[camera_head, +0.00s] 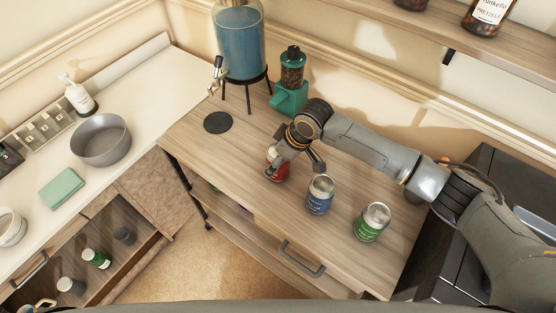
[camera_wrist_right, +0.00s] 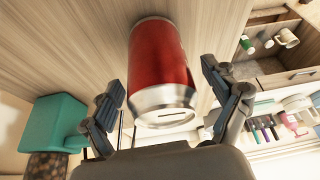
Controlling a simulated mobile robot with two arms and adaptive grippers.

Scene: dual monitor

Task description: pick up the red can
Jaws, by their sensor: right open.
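The red can (camera_head: 277,168) stands on the wooden counter (camera_head: 240,150), partly hidden by my right gripper (camera_head: 294,164). In the right wrist view the red can (camera_wrist_right: 162,70) lies between the two open fingers of my right gripper (camera_wrist_right: 170,108), with its silver end facing the palm. Gaps show between the can and both fingers. A blue can (camera_head: 320,194) and a green can (camera_head: 372,222) stand on the counter to the right of the red can. My left gripper is in neither view.
A green dispenser (camera_head: 290,95) and a blue-filled drink dispenser (camera_head: 240,50) stand behind the gripper. A dark round coaster (camera_head: 218,122) lies to the left. A grey bowl (camera_head: 101,140) sits on the white counter. Open counter lies left of the red can.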

